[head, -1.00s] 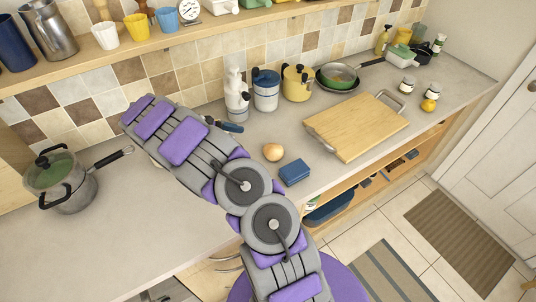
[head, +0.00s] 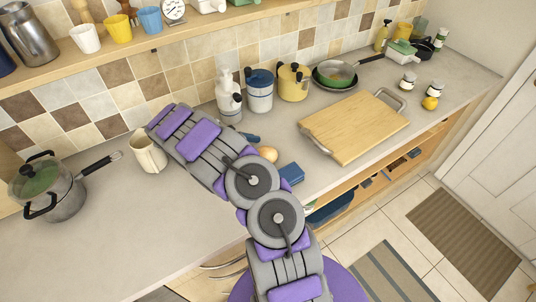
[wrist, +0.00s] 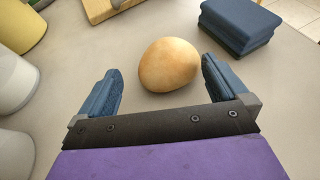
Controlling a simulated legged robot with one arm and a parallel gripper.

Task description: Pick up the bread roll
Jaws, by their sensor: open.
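The bread roll (wrist: 168,65) is a round, tan-brown lump on the grey counter. In the wrist view it lies just ahead of my gripper (wrist: 162,88), about in line with the gap between the two blue fingers. The fingers are spread open with nothing held between them. In the head view the bread roll (head: 268,154) is partly hidden behind my arm. A blue fingertip part of my gripper (head: 250,137) shows just left of the roll; the rest of the gripper is hidden by the arm.
A wooden board (head: 354,127) is further right. White and yellow canisters (head: 259,90) stand behind. A cream jug (head: 147,152) and a pot (head: 50,190) stand at left. The front left counter is clear.

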